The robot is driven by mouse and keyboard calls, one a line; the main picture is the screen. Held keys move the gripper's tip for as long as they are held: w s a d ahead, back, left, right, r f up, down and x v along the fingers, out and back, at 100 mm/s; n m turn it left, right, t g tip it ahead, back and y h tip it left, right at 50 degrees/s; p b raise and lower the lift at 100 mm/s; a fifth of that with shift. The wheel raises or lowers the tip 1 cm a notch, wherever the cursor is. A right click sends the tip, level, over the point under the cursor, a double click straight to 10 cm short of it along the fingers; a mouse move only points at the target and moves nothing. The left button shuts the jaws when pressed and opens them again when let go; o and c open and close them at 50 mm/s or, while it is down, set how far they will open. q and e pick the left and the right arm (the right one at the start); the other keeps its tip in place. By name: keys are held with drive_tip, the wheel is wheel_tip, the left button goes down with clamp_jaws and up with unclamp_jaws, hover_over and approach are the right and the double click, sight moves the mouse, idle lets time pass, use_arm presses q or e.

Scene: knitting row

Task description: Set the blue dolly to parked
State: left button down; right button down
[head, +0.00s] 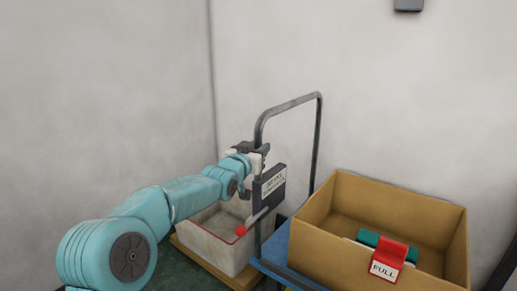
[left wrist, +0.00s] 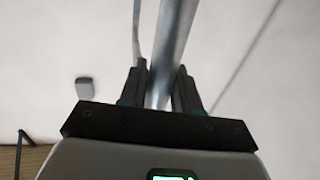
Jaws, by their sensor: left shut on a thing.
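The blue dolly (head: 276,247) stands at the lower middle of the head view, mostly hidden under a cardboard box. Its grey hoop handle (head: 318,140) rises at the wall side. A dark plate with a pale label (head: 272,184) is on the near handle post, its lettering too small to read surely. A lever with a red knob (head: 241,230) slants down and left from the plate. My left gripper (head: 261,152) is shut on the near handle post, above the plate. In the left wrist view the handle bar (left wrist: 173,45) runs between the fingers. My right gripper is out of view.
The open cardboard box (head: 410,204) holds a green item (head: 375,240) and carries a red and white FULL tag (head: 386,266). A pale bin (head: 212,250) stands on a wooden base left of the dolly. Walls close in behind and at left.

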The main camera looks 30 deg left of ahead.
use_arm(q)
drive_tip(key=shift+w+r, duration=0.15)
drive_tip(key=c, duration=0.9)
unclamp_jaws()
drive_tip(key=shift+c, duration=0.2)
drive_tip(key=s+d+p, duration=0.1)
drive_tip(key=s+d, duration=0.1)
drive_tip(key=s, duration=1.4)
drive_tip(key=shift+s, duration=0.15)
